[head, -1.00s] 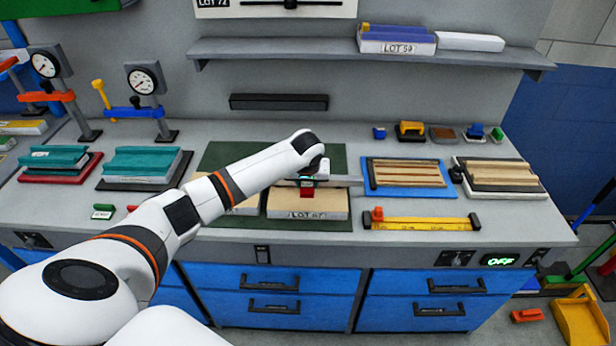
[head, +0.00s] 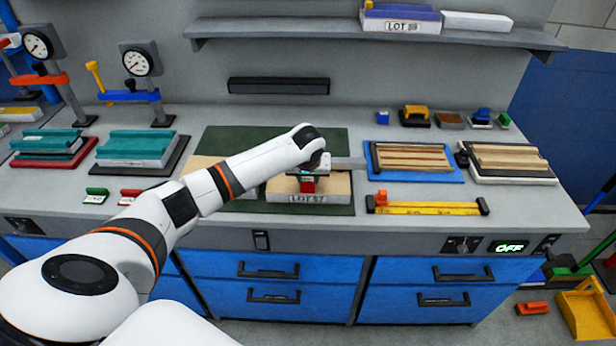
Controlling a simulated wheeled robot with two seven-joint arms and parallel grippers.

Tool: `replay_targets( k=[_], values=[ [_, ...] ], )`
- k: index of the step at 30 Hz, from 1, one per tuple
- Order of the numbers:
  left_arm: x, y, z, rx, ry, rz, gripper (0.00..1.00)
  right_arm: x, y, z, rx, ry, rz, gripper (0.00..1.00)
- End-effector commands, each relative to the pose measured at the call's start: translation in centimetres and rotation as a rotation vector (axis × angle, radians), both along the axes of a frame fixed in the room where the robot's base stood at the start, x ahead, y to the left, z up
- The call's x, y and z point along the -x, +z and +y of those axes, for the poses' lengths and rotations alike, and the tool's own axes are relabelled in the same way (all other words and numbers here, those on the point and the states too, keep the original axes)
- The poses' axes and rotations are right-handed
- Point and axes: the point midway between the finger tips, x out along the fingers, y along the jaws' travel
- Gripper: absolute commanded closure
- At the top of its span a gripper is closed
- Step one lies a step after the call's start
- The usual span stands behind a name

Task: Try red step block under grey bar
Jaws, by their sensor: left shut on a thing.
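My left gripper (head: 308,175) is at the middle of the bench, over a tan-topped panel marked with a LOT label (head: 325,193). It is shut on a small red step block (head: 308,185), which shows just below the fingers at the panel's top. A grey bar (head: 347,163) sticks out to the right from behind the gripper. My wrist hides the rest of the bar, so I cannot tell whether the block is under it or touches it. My right gripper is not in view.
The panel lies on a dark green mat (head: 225,140). A blue tray (head: 455,177) with wooden strips and a yellow level (head: 430,208) are to the right. Small green (head: 96,196) and red (head: 130,196) pieces lie left. Dial gauges (head: 137,62) stand at back left.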

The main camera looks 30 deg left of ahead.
Motion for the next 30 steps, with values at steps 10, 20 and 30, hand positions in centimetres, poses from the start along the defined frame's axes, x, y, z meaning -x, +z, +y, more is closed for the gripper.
replay_targets(
  k=[10,20,30],
  values=[
    [-0.01,0.01,0.02,0.0,0.0,0.0,0.87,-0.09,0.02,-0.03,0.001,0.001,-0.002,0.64],
    [-0.01,-0.23,0.01,0.0,0.001,0.0,0.87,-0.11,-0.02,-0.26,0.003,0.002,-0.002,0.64],
    [0.0,-0.51,0.0,0.001,0.001,-0.001,0.87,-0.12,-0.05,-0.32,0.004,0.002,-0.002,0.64]
  ],
)
